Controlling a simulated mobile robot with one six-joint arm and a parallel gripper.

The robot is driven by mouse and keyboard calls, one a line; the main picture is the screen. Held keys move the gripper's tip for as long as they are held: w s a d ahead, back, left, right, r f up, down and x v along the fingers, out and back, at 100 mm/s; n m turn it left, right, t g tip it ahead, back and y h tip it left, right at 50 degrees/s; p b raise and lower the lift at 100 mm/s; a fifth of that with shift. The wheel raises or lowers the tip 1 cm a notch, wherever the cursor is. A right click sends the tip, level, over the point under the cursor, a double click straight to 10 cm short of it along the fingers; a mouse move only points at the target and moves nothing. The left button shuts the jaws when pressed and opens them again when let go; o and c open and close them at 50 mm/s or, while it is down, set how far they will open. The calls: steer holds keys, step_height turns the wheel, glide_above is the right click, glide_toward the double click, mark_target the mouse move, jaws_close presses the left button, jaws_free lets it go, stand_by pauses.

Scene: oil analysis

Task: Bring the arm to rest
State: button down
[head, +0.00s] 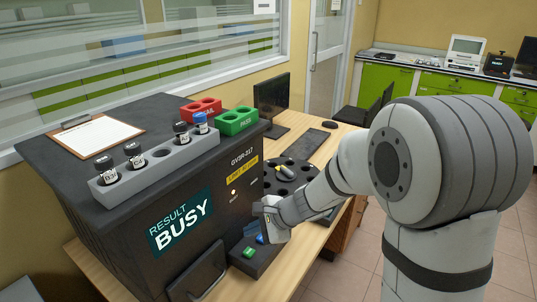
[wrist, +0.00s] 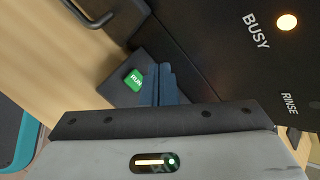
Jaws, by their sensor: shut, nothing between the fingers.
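My gripper (head: 262,237) is at the front of the dark analyzer (head: 150,200), just above its small button box (head: 262,258). In the wrist view its blue fingers (wrist: 163,84) are pressed together with nothing between them. The green RUN button (wrist: 134,80) shows beside the fingertips; in the head view the green button (head: 249,252) is just below and left of them. I cannot tell whether the fingers touch the box. The analyzer's screen (head: 180,226) reads "RESULT BUSY", and a lamp (wrist: 287,21) marked BUSY glows. My arm reaches in from the right.
On the analyzer stand a grey rack (head: 160,172) with capped vials, a red rack (head: 201,109), a green PASS rack (head: 237,121) and a clipboard (head: 96,136). A dark round carousel (head: 290,175) is behind my gripper. Open floor (head: 340,268) lies at the lower right.

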steer(key=s+d+r+n+h+p, duration=0.2)
steer(key=s+d+r+n+h, duration=0.2)
steer(key=s+d, duration=0.5)
steer(key=s+d+r+n+h+p, duration=0.3)
steer(key=s+d+r+n, duration=0.5)
steer(key=d, duration=0.5)
steer(key=shift+s+d+r+n+h, duration=0.3)
steer(key=shift+s+r+h, duration=0.15)
steer(key=shift+s+h, duration=0.45)
